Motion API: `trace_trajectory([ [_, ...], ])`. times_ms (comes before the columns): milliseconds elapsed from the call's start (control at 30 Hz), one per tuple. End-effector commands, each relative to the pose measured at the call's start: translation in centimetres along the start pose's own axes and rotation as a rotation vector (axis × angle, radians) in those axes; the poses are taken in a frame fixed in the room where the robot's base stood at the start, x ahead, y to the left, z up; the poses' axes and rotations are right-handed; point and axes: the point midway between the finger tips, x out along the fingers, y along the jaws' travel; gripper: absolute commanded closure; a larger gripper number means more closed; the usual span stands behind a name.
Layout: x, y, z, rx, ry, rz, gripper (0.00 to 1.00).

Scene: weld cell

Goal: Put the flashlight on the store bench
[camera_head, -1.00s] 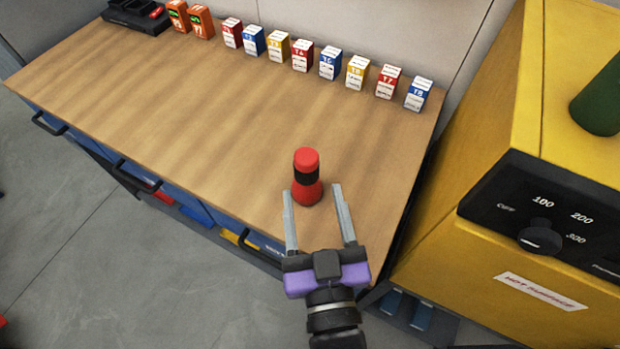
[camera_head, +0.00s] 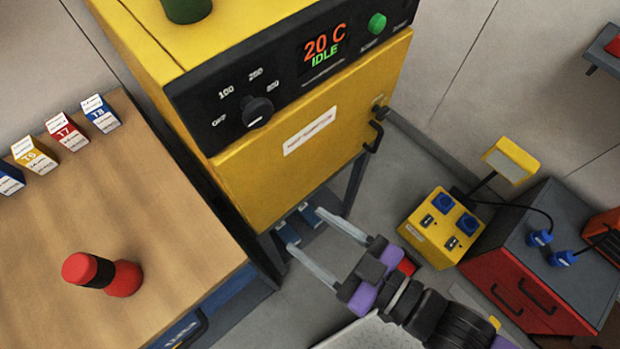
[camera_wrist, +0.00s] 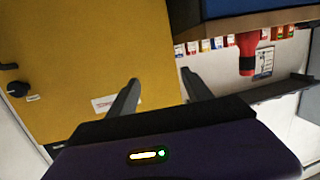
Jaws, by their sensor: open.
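The flashlight (camera_head: 104,273) is red with a black band and stands on the wooden bench top (camera_head: 130,190) at the left of the head view. It also shows in the upper right of the wrist view (camera_wrist: 247,52), where the picture is turned over. My gripper (camera_head: 316,243) is open and empty. It is to the right of the bench and apart from the flashlight, in front of the yellow oven. I cannot tell whether this bench is the store bench.
A yellow oven (camera_head: 290,160) reading 20 C IDLE stands right of the bench. Several numbered boxes (camera_head: 68,132) line the bench's back. A yellow socket box (camera_head: 440,228) and a red cabinet (camera_head: 530,285) are at the right. Grey floor shows between.

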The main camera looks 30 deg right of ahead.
Motion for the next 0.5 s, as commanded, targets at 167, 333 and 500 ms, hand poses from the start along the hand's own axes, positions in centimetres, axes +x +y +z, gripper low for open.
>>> trace_trajectory([
  [167,-7.5,3.9,1.5,0.046,-0.071,0.198,0.41],
  [333,-12.3,5.0,1.4,0.085,-0.107,0.330,0.41],
  [500,-14.2,5.2,1.1,0.103,-0.122,0.388,0.41],
])
